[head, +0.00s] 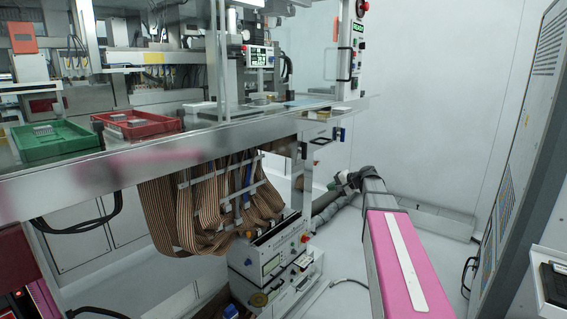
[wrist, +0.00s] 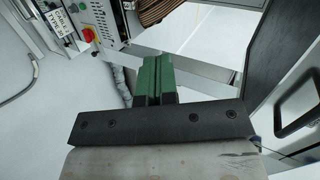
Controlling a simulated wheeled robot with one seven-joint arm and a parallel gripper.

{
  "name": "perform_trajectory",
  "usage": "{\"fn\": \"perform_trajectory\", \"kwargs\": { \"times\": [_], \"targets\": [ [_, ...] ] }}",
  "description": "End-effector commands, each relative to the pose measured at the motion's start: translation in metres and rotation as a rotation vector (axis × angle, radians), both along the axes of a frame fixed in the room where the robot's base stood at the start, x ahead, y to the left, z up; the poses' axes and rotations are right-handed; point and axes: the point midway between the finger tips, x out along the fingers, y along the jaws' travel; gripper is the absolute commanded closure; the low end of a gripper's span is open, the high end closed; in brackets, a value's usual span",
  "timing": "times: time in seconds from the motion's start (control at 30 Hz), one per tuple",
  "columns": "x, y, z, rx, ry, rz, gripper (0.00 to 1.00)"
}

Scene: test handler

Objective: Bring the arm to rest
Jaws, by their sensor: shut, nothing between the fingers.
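My gripper (wrist: 155,66) shows in the wrist view as two green fingers beyond a dark bar. The fingers are together with nothing between them. They point toward the pale floor and a bench's metal frame, apart from both as far as I can tell. In the head view my pink and grey arm reaches out at the lower right, beside the bench. I cannot make out the fingers there.
A metal bench (head: 205,140) runs along the left, with a green tray (head: 90,143) and a red tray (head: 165,126) on it. Ribbon cables (head: 170,218) hang below, above stacked instruments (head: 275,258). A tall grey cabinet (head: 515,160) stands right. Some floor between is clear.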

Motion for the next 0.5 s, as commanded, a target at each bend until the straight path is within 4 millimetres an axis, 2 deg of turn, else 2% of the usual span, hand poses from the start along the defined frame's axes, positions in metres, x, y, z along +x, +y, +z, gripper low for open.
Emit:
{"fn": "perform_trajectory", "kwargs": {
  "times": [0.03, 0.1, 0.17, 0.3, 0.4, 0.5],
  "targets": [
    [-0.027, 0.015, -0.028, -0.068, 0.036, 0.027, 1.00],
    [-0.055, 0.028, -0.062, -0.169, 0.082, 0.064, 1.00],
    [-0.081, 0.037, -0.090, -0.259, 0.120, 0.100, 1.00],
    [-0.149, 0.052, -0.151, -0.483, 0.209, 0.198, 1.00],
    [-0.201, 0.055, -0.187, -0.653, 0.268, 0.280, 1.00],
    [-0.244, 0.053, -0.211, -0.805, 0.313, 0.354, 1.00]
  ]
}}
